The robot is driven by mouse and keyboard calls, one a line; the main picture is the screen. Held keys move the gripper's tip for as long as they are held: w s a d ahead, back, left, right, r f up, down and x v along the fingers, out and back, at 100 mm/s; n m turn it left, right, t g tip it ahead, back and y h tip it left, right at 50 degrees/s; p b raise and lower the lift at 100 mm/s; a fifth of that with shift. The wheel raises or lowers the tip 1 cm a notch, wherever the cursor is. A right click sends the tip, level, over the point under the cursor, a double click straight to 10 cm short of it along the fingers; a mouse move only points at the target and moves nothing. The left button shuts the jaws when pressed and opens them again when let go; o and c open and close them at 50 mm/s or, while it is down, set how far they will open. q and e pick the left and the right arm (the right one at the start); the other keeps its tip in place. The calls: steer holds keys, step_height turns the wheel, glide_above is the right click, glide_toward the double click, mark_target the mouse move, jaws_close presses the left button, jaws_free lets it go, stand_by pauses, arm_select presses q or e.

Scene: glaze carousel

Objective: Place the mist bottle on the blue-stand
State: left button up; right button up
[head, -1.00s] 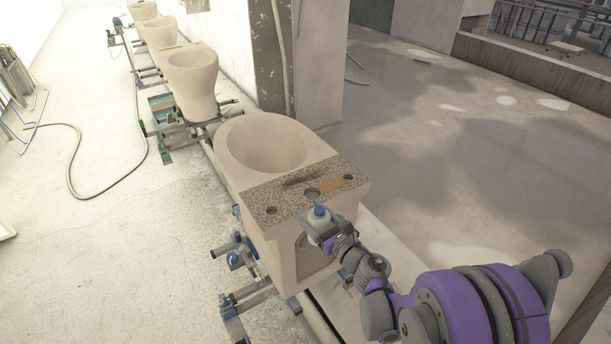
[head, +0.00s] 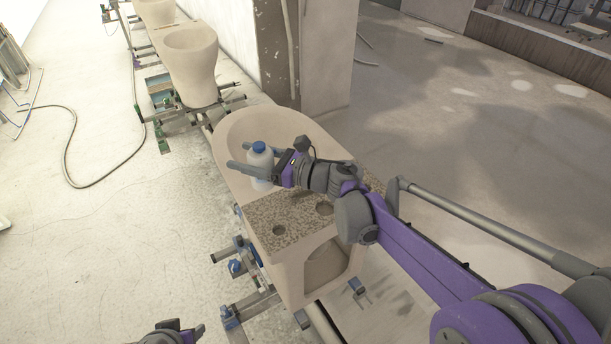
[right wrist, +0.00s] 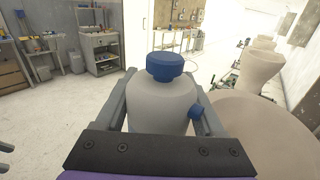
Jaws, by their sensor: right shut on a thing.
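The mist bottle (head: 260,167) is white with a blue cap. My right gripper (head: 239,157) is shut on it and holds it upright over the bowl of the nearest toilet. In the right wrist view the bottle (right wrist: 160,100) stands between both fingers, with a blue nozzle on its side. A metal stand with blue clamps (head: 236,266) shows under and beside the nearest toilet; I cannot tell whether this is the blue-stand. Part of my left gripper (head: 178,333) shows at the bottom edge, and its jaws are not clear.
The nearest toilet (head: 237,130) has a speckled flat top (head: 277,222) with holes. More toilets (head: 190,60) stand in a row behind it on stands with green parts. A hose (head: 100,180) lies on the left floor. The right wrist view shows a workbench (right wrist: 100,50) far off.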

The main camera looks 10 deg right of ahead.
steer(key=f, duration=0.6)
steer(key=f+b, duration=0.1)
steer(key=f, duration=0.2)
steer(key=shift+w+f, duration=0.25)
steer(key=shift+f, duration=0.05)
arm_select(q)
steer(key=shift+s+f, duration=0.15)
steer(key=shift+f, duration=0.5)
arm_select(e)
steer(key=shift+s+f, duration=0.1)
steer(key=shift+f, duration=0.05)
steer(key=shift+f, duration=0.1)
steer(key=shift+f, duration=0.15)
arm_select(q)
steer(key=shift+f, duration=0.15)
arm_select(e)
steer(key=o, duration=1.5)
